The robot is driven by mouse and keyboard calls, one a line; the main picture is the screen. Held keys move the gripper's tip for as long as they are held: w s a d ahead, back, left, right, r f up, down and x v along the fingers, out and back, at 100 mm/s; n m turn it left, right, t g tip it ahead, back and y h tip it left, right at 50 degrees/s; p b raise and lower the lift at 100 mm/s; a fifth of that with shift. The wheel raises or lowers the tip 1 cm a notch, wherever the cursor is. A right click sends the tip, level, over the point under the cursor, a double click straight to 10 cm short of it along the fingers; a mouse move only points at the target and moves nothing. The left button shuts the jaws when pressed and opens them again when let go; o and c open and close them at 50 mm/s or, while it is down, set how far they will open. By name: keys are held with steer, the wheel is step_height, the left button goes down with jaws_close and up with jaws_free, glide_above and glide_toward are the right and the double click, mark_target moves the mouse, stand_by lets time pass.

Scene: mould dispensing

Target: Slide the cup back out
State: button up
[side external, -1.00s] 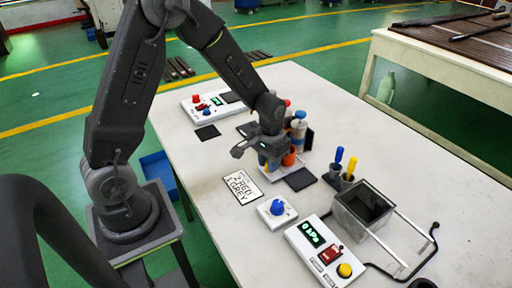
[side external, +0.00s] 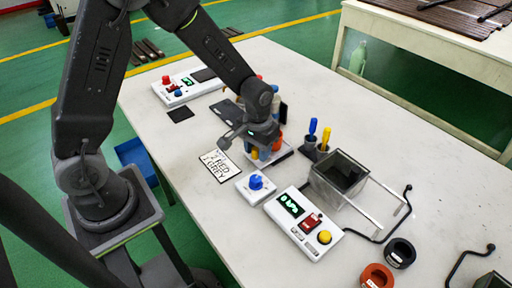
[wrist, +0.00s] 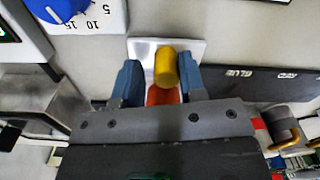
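My gripper (wrist: 160,80) is low over a small white plate (wrist: 140,48) in the wrist view. Its two blue-grey fingers are apart. An orange piece (wrist: 160,96) lies between them, partly hidden by the gripper body, and a yellow cylinder (wrist: 166,68) shows above it. I cannot tell whether the fingers press on the orange piece, or whether it is the cup. In the side external view my gripper (side external: 264,148) is at the same station, with orange and yellow parts around it. The arm hides much of the station.
A blue dial box (side external: 256,184) and a pressure panel (side external: 306,228) stand in front. A square metal container (side external: 336,180) and blue and yellow-handled tools (side external: 319,140) are to the right. An orange ring (side external: 377,277) and a black ring (side external: 401,252) lie at the front right.

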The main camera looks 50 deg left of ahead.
steer(key=shift+o, duration=1.1)
steer(key=shift+a+r, duration=0.1)
step_height(320, 180, up, 14)
steer(key=s+r+m+t, duration=0.1)
steer(key=s+r, duration=0.3)
steer(key=s, duration=0.4)
steer(key=s+r+m+t, duration=0.1)
steer(key=s+r+t, duration=0.3)
steer(key=s, duration=0.5)
steer(key=shift+a+m+t, duration=0.3)
